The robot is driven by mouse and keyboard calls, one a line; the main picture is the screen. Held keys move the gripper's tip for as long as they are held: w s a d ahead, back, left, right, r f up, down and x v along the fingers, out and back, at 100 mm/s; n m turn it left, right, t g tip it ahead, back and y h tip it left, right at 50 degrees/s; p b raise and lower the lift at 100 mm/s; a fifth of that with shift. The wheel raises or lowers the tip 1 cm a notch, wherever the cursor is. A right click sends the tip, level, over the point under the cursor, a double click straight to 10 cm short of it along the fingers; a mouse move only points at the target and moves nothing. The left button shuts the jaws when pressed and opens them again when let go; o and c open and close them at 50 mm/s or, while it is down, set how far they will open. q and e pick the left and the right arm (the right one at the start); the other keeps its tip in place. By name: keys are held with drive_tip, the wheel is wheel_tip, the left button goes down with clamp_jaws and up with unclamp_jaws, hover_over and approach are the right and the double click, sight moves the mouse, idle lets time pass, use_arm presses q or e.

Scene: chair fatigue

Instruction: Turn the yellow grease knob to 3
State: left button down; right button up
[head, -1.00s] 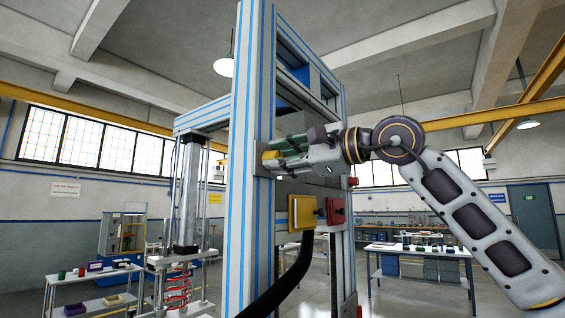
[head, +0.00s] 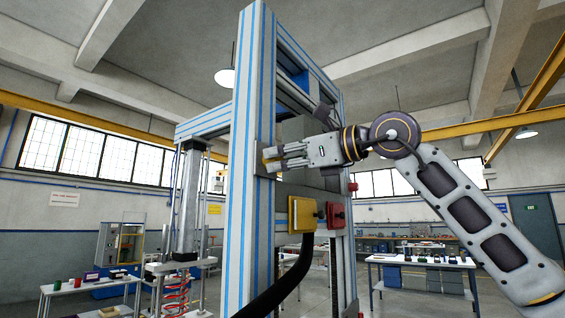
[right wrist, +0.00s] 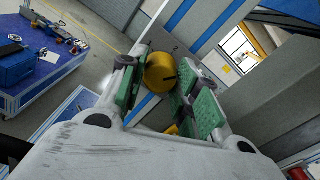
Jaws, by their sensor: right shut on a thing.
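My left gripper is not in view.
The tall grey post (head: 241,170) with blue stripes stands directly at the gripper. Below are a yellow box (head: 302,215) and a red box (head: 336,213), with a thick black hose (head: 285,283) beneath. Work tables (head: 422,262) stand behind.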

drive_tip(key=shift+f+m+b, duration=0.15)
drive_tip(key=shift+m+b, duration=0.2)
drive_tip(key=shift+m, duration=0.85)
drive_tip(key=shift+a, duration=0.1)
drive_tip(key=shift+m, duration=0.5)
drive_tip(key=shift+m+b, duration=0.3)
drive_tip(key=shift+m, duration=0.1)
drive_tip(key=o, duration=1)
drive_tip(key=shift+v, duration=0.95)
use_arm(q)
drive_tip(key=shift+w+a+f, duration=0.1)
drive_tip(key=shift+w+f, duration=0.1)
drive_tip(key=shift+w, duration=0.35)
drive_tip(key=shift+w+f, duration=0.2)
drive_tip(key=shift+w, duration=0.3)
use_arm(e)
drive_tip(key=shift+v, duration=5.1)
